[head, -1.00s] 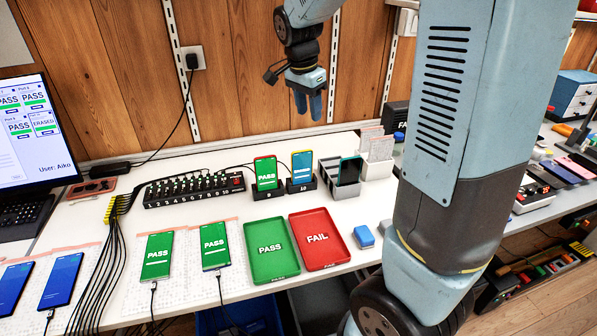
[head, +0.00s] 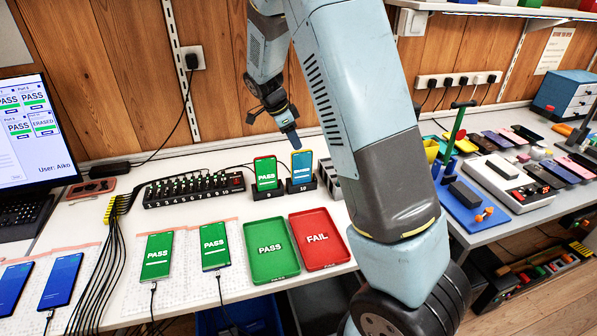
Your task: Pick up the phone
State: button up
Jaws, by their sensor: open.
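Several phones are in view; I cannot tell which one is meant. A phone with a green screen and red edge (head: 265,170) stands upright in dock 9. A phone with a blue and yellow screen (head: 302,166) stands upright in dock 10 (head: 302,186). Two phones reading PASS, a left one (head: 158,256) and a right one (head: 214,246), lie cabled on the bench. My gripper (head: 291,138) is open and empty, pointing down just above and slightly left of the dock 10 phone's top. Its fingers overlap in this view, and no contact is visible.
A green PASS tray (head: 249,264) and a red FAIL tray (head: 334,258) lie empty in front of the docks. A numbered hub (head: 194,192) with cables is left of them. My arm hides the bench right of the docks, including most of a grey rack (head: 328,180).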

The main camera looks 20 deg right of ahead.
aim_at(304, 157)
jog(key=shift+x, duration=4.35)
grip_shut()
